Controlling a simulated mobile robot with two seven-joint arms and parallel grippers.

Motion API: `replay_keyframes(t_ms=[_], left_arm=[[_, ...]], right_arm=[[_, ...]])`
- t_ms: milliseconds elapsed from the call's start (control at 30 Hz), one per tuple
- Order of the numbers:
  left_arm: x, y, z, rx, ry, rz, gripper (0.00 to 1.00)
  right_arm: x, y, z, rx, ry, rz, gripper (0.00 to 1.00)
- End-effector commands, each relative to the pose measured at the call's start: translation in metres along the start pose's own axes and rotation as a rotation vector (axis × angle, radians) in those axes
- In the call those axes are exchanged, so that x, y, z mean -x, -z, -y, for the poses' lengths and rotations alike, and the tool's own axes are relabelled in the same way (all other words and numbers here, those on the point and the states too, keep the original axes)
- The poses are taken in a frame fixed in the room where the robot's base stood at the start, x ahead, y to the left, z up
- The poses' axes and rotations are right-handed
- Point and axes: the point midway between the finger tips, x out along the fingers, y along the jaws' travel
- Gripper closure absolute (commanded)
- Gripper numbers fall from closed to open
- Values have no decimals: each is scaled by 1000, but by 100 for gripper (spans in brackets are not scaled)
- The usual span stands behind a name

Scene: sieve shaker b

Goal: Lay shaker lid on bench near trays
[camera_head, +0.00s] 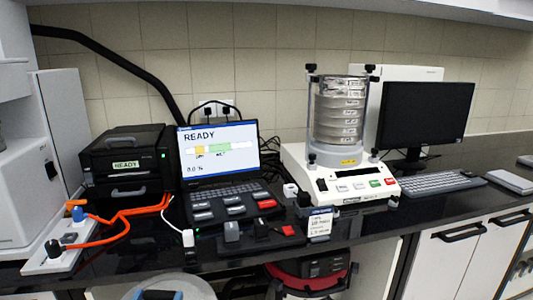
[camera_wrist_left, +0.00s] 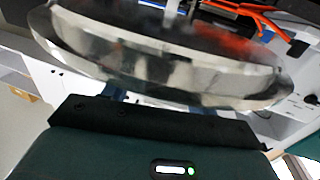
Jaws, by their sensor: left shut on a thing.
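My left gripper (camera_wrist_left: 155,98) is shut on a large round, shiny disc, the shaker lid (camera_wrist_left: 150,62), whose near rim spans most of the left wrist view. Its surface is glossy with orange and dark reflections. The sieve shaker (camera_head: 340,170) stands on the bench at centre right, with a stack of clear-walled sieves (camera_head: 340,110) between two clamp rods. The black bench (camera_head: 120,262) runs across the head view. I cannot tell which objects are the trays. My right gripper is not in view.
Orange cables (camera_head: 120,215) lie over a white strip (camera_head: 55,262) at the bench's left. Black boxes (camera_head: 125,165), an open laptop (camera_head: 225,160) and small blocks crowd the middle. A monitor (camera_head: 425,115) and keyboard (camera_head: 440,183) stand right. A red-and-black device (camera_head: 310,272) is below the bench edge.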

Motion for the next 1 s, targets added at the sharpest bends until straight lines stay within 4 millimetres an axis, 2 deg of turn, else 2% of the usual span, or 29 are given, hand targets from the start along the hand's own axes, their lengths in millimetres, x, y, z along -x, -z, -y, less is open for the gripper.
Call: replay_keyframes(t_ms=[100, 300, 1000], left_arm=[[20, -13, -1, 2, 0, 4, 79], [40, -25, -2, -2, -6, 1, 79], [40, -26, -3, -7, -13, 7, 79]], right_arm=[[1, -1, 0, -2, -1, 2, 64], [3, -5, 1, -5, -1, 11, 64], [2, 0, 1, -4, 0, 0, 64]])
